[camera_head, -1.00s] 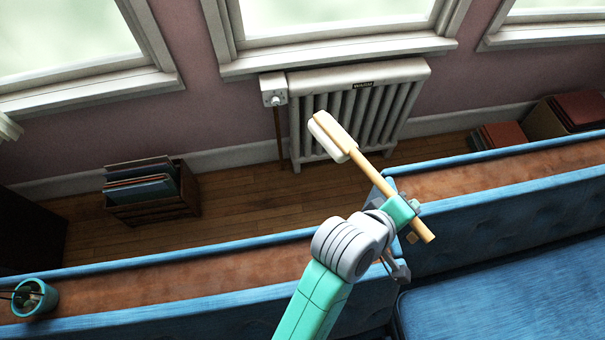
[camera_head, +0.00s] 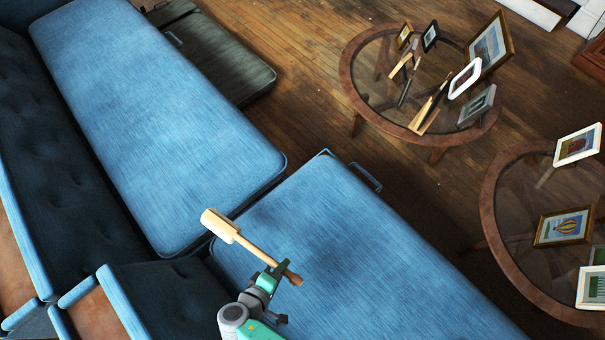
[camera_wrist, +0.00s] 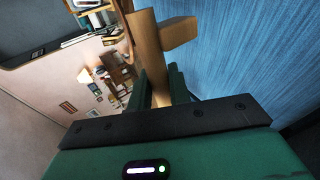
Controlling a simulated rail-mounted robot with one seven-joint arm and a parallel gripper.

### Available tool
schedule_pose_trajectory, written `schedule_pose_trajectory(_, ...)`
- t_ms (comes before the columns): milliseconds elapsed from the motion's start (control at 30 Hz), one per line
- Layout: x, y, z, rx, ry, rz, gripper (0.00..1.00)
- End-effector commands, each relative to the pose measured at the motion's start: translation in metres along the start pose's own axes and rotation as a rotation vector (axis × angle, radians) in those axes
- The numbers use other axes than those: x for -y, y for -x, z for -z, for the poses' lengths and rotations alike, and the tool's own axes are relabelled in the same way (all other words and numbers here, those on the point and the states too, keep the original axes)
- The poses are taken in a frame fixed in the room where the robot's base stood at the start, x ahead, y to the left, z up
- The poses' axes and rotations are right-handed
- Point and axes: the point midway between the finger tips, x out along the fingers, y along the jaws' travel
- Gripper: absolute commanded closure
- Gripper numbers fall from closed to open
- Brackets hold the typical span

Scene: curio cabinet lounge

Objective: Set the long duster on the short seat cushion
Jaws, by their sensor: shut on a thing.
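My gripper (camera_head: 272,274) is shut on the wooden handle of the long duster (camera_head: 252,249), near the handle's end. The duster's pale head points up and left in the head view. The duster is held above the near corner of a blue seat cushion (camera_head: 350,255), apart from it as far as I can tell. A second blue seat cushion (camera_head: 160,120) runs to the upper left. The nearer cushion runs out of the frame, so I cannot tell which is shorter. The wrist view shows the handle (camera_wrist: 150,60) between my fingers, with blue fabric at right.
A round glass table (camera_head: 350,85) holds picture frames and several wooden-handled items. Another round table (camera_head: 487,205) with frames stands at right. Dark tufted backrests (camera_head: 70,190) edge the sofa at left. A dark green case (camera_head: 225,60) lies on the floor. Both cushion tops look clear.

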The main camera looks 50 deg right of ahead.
Motion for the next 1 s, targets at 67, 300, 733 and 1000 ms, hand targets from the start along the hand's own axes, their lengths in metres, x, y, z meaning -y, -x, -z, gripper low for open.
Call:
schedule_pose_trajectory(67, 0.026, -0.026, -0.027, 0.075, -0.046, 0.000, 1.00)
schedule_pose_trajectory(300, 0.049, -0.052, -0.072, 0.185, -0.128, 0.000, 1.00)
schedule_pose_trajectory(733, 0.054, -0.060, -0.154, 0.193, -0.129, 0.000, 1.00)
schedule_pose_trajectory(1000, 0.058, -0.066, -0.218, 0.190, -0.130, 0.002, 1.00)
